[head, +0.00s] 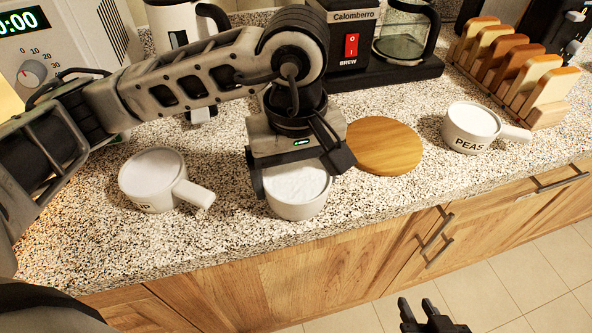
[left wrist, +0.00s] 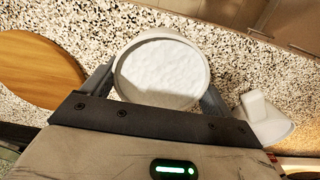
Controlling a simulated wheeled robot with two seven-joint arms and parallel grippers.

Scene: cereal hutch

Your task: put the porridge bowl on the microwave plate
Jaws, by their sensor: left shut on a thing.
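The porridge bowl (head: 298,207) is a round white bowl filled with something white and lumpy. It is upright at the front part of the counter. My left gripper (head: 298,176) is shut on it from above, one finger on each side; the bowl also shows between the fingers in the left wrist view (left wrist: 162,72). I cannot tell whether its base touches the counter. The microwave (head: 62,40) stands at the top left, with a display and a dial. No microwave plate can be made out. My right gripper (head: 416,303) is empty and open, low in front of the cabinets.
A white handled bowl (head: 150,180) stands left of my gripper. A wooden disc (head: 384,147) lies to the right, then a handled PEAS bowl (head: 470,128) and a toast rack (head: 540,105). A coffee maker (head: 345,45) and white jug (head: 185,25) stand behind.

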